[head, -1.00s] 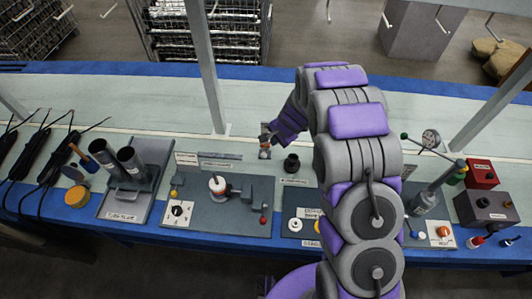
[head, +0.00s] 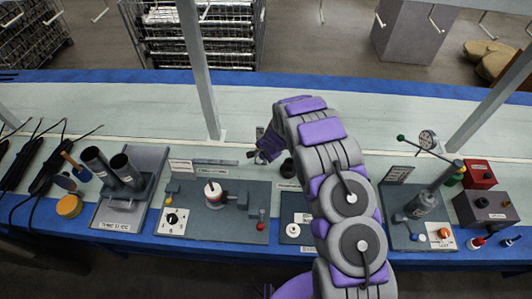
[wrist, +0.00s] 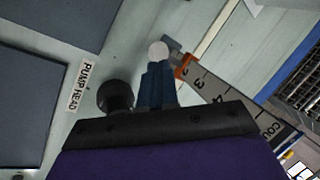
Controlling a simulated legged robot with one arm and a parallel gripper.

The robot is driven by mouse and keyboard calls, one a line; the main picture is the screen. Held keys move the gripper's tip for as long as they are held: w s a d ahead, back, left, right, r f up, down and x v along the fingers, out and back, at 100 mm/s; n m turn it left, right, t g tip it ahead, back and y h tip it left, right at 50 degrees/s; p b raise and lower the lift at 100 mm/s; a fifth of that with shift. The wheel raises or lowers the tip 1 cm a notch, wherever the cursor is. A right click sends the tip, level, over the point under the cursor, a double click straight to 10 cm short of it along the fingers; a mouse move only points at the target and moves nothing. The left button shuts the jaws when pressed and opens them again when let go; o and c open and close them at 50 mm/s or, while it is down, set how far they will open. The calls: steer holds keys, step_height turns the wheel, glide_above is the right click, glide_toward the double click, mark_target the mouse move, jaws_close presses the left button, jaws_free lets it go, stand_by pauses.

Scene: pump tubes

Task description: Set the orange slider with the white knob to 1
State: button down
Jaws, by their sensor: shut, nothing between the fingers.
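The figures 4 and 3 are readable; the rest of the scale is partly behind my gripper. The white knob (wrist: 159,51) shows just beyond my fingertips. My gripper (wrist: 158,68) has its fingers together, pointing at the knob; I cannot tell whether they touch it. In the head view my gripper (head: 258,152) is at the right end of the strip (head: 215,161), and the slider is too small to make out clearly.
A black round fitting (wrist: 115,95) stands beside my fingers, near a "PUMP HEAD" label (wrist: 78,86). A grey panel with a white-topped part (head: 213,192) lies in front of the strip. A grey post (head: 199,70) rises behind. The pale bench behind is mostly clear.

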steer(key=shift+x, duration=1.4)
steer(key=shift+f, duration=0.1)
step_height(320, 180, down, 4)
steer(key=shift+s+b, duration=0.1)
steer(key=shift+b, duration=0.45)
steer(key=shift+s+f, duration=0.15)
steer(key=shift+s, duration=0.1)
steer(key=shift+d+r+p, duration=0.25)
steer(key=shift+r+p, duration=0.05)
steer(key=shift+r, duration=0.15)
steer(key=p+v, duration=0.2)
steer(key=v, duration=1.1)
steer(key=shift+a+r, duration=0.15)
steer(key=shift+r, duration=0.1)
